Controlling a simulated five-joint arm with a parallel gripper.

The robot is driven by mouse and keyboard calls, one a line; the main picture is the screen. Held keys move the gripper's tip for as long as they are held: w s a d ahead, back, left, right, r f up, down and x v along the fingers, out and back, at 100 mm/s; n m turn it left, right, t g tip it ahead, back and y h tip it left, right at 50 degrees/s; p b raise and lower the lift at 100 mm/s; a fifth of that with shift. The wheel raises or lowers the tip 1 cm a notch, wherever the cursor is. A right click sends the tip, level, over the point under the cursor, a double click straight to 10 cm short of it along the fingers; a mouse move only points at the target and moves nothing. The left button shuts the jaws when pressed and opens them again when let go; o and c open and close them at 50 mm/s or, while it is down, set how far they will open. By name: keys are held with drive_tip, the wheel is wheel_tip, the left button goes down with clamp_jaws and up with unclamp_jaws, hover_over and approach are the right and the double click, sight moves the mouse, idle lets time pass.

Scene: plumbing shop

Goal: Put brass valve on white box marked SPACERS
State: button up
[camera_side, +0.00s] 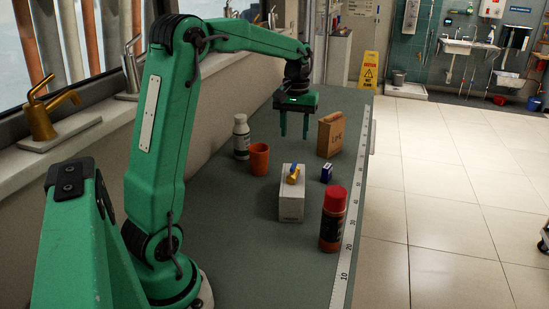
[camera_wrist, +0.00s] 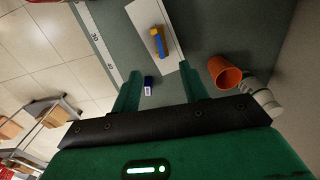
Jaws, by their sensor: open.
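The brass valve (camera_side: 292,177), with a blue handle, lies on top of the white box (camera_side: 291,205) in the middle of the bench. In the wrist view the valve (camera_wrist: 158,42) rests on the white box (camera_wrist: 143,18). Any marking on the box is too small to read. My gripper (camera_side: 295,133) is open and empty, pointing down above the bench, behind and higher than the valve. In the wrist view my gripper's fingers (camera_wrist: 160,84) are apart, with the valve beyond their tips. Nothing touches the fingers.
A small blue box (camera_side: 326,173) stands right of the white box. An orange cup (camera_side: 259,159) and white bottle (camera_side: 241,138) stand to the left. A cardboard box (camera_side: 331,135) is behind, a red-capped bottle (camera_side: 333,220) in front. A ruler strip (camera_side: 352,220) runs along the bench's right edge.

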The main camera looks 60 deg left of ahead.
drive_tip(key=s+d+r+m+t, duration=0.4)
drive_tip(key=s+d, duration=0.3)
drive_tip(key=d, duration=0.4)
drive_tip(key=s+d+f+m+t, duration=0.1)
drive_tip(key=s+d+f+m, duration=0.1)
drive_tip(key=s+d+m, duration=0.3)
drive_tip(key=s+d, duration=0.3)
drive_tip(key=s, duration=0.3)
drive_tip(key=shift+s+d+f+t, duration=0.2)
drive_tip(key=shift+s+d+t, duration=0.1)
drive_tip(key=shift+d, duration=0.1)
